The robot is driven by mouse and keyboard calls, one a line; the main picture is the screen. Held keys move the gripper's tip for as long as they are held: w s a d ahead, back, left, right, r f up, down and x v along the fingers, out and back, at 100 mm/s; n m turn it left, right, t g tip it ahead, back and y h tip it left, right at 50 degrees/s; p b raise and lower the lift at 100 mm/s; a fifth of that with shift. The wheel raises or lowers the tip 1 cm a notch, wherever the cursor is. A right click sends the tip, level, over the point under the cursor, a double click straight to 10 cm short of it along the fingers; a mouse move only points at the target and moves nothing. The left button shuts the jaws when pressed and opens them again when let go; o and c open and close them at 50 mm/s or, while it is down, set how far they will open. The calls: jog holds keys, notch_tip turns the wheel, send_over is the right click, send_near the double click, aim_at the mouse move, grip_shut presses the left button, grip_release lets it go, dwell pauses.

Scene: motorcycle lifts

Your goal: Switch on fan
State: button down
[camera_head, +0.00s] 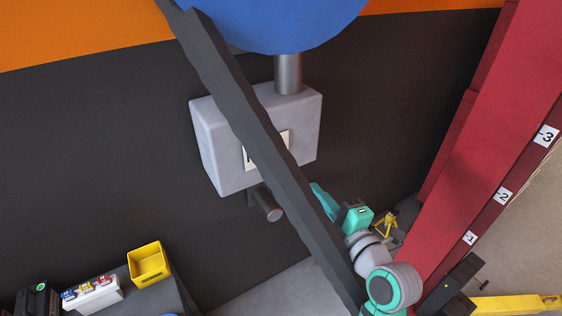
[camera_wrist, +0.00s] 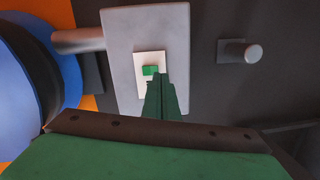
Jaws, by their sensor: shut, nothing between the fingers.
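The blue round fan part (camera_head: 290,22) shows at the top of the head view, joined by a grey pipe to a grey box (camera_head: 298,112) on the dark wall. A white plate (camera_head: 284,140) on the box is partly hidden by a dark bar. In the wrist view the box (camera_wrist: 180,35) carries the plate (camera_wrist: 144,88) with a green switch (camera_wrist: 149,70). My gripper (camera_wrist: 158,78) is shut and empty, its tips overlapping the plate just below the switch in the picture. Contact cannot be told. In the head view my gripper (camera_head: 317,188) is to the lower right of the box.
A long dark bar (camera_head: 225,85) crosses the head view diagonally in front of the box. A short grey cylinder (camera_head: 267,205) sticks out below the box. A red lift post (camera_head: 470,150) stands at right. A yellow bin (camera_head: 149,263) sits on a bench at lower left.

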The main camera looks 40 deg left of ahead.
jog(key=n, duration=0.1)
jog(key=s+r+n+g, duration=0.1)
jog(key=r+n+g, duration=0.1)
jog(key=shift+s+a+r+n, duration=0.15)
jog(key=shift+a+r+n, duration=0.05)
jog(key=shift+a+n, duration=0.15)
jog(key=shift+a, duration=0.1)
send_near(275, 156)
jog(key=x, duration=0.5)
jog(key=shift+w+a+f, duration=0.15)
jog(key=shift+w, duration=0.1)
jog(key=shift+a, duration=0.5)
